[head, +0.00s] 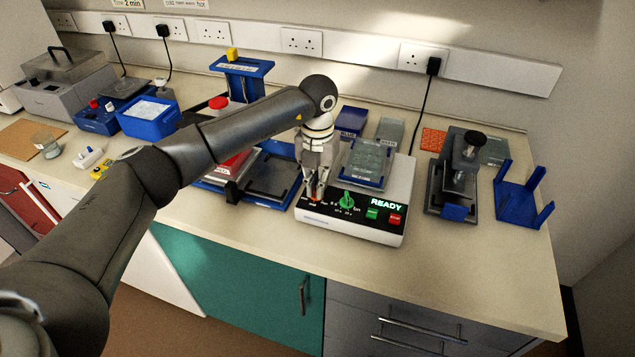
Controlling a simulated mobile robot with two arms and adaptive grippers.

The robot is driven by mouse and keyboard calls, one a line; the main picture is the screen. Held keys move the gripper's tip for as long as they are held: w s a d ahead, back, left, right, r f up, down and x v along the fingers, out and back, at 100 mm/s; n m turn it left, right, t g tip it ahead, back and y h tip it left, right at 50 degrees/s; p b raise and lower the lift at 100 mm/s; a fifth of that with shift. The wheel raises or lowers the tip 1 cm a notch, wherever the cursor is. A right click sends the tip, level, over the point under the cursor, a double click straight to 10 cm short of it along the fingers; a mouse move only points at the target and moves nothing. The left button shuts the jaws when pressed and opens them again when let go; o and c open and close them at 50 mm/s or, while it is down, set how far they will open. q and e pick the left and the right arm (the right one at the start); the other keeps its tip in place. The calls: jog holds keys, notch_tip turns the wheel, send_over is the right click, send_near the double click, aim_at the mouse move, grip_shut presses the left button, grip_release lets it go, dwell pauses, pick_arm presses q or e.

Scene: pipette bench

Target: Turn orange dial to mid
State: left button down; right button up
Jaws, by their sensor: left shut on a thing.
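The orange dial (316,199) is on the front panel of a white device (352,225), at the left end. Only a little orange shows, under the fingertips. My left gripper (315,194) points down and is shut on the orange dial. The fingers hide most of the dial, so its pointer setting cannot be read. A green dial (347,201) sits to its right on the same panel. The panel display reads READY (386,204). My right gripper is not in view.
Green (372,213) and red (394,218) buttons are on the panel's right. A plate (366,163) sits on the device. A dark stand with a black knob (458,175) and a blue holder (523,192) stand to the right. A blue tray (268,178) is close on the left.

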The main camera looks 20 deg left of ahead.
pick_arm(q)
jog(key=c, duration=1.6)
grip_release()
jog(key=shift+r, duration=0.1)
notch_tip(320, 180, up, 12)
jog(key=shift+f, duration=0.2)
